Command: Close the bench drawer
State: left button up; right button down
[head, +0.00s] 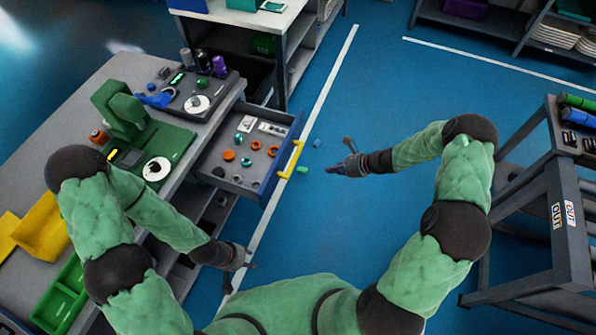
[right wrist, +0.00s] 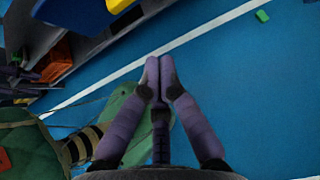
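The bench drawer (head: 222,170) is pulled out from the right side of the grey bench (head: 215,115). It holds orange rings, teal parts and other small items. Its blue front has a yellow handle (head: 291,159); part of the front (right wrist: 85,12) and handle (right wrist: 120,4) shows at the top of the right wrist view. My right gripper (head: 333,169) is to the right of the handle, apart from it. Its fingertips (right wrist: 159,62) meet with nothing between them. My left gripper (head: 250,266) hangs below the drawer beside the bench; its finger gap is unclear.
A green part (head: 302,169) and a blue part (head: 317,143) lie near the handle, seemingly on the floor. A grey rack (head: 560,190) stands at the right. A green machine (head: 122,115) and yellow bin (head: 42,228) are on the bench.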

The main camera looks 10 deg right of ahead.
jog(key=w+a+f+b, duration=0.3)
jog(key=w+a+f, duration=0.2)
jog(key=a, duration=0.4)
jog(key=shift+w+a+f, duration=0.25)
jog(key=shift+w, duration=0.6)
